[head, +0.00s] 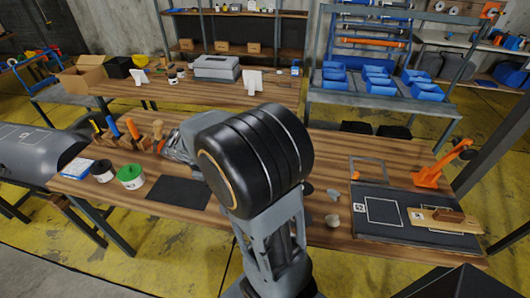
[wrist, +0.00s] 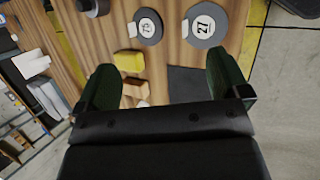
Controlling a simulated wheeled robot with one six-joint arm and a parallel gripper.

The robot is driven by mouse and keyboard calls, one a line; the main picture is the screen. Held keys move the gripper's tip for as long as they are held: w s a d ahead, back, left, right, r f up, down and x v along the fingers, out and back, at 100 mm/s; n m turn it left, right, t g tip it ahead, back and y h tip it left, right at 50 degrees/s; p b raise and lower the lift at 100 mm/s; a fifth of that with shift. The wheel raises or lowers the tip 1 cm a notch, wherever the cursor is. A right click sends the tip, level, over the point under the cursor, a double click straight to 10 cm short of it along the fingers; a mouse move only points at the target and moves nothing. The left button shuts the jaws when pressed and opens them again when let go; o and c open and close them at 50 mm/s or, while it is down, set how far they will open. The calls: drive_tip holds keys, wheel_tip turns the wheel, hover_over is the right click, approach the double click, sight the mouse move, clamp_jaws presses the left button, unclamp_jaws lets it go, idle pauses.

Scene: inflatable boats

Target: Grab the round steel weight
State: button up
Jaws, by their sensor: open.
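In the wrist view, two flat round grey discs lie on the wooden table (wrist: 165,50). The right disc (wrist: 205,40) and the smaller left disc (wrist: 150,38) bear white numbered centres. In the head view, small grey pieces lie right of my arm, a near one (head: 332,221) and a far one (head: 333,195). I cannot tell for certain which of these is the steel weight. My gripper (wrist: 163,82) is open and empty, its dark green fingers wide apart, with the discs beyond the fingertips. In the head view my arm hides part of the table.
A yellow block (wrist: 128,61) and a wooden block (wrist: 134,88) lie near the left finger. A dark mat (head: 178,194) lies left of my arm.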

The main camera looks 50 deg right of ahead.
drive_tip(key=w+d+f+n+h, duration=0.2)
drive_tip(key=w+d+f+n, duration=0.1)
drive_tip(key=d, duration=0.1)
drive_tip(key=w+d+f+n+h+p, duration=0.1)
drive_tip(key=w+d+f+n+h, duration=0.1)
drive_tip(key=d, duration=0.3)
drive_tip(key=w+d+f+n+g+h+p, duration=0.1)
drive_tip(key=w+d+f+n+h, duration=0.1)
drive_tip(key=w+d+f+n, duration=0.2)
drive_tip(key=shift+d+f+n+h, duration=0.3)
drive_tip(key=shift+d+f, duration=0.2)
drive_tip(key=shift+d, duration=0.2)
drive_tip(key=shift+n, duration=0.3)
drive_tip(key=x, duration=0.4)
drive_tip(key=p+x, duration=0.1)
drive_tip(key=x, duration=0.3)
drive_tip(key=shift+w+d+f+p, duration=0.2)
drive_tip(key=shift+d+f+p, duration=0.05)
drive_tip(key=shift+p, duration=0.05)
drive_tip(key=shift+p+x, duration=0.95)
drive_tip(key=shift+x, duration=2.1)
drive_tip(key=shift+r, duration=0.15)
drive_tip(key=c, duration=1.6)
drive_tip(key=shift+d+r, duration=0.1)
drive_tip(key=shift+r, duration=0.05)
drive_tip(key=shift+c, duration=0.6)
drive_tip(key=shift+r, duration=0.1)
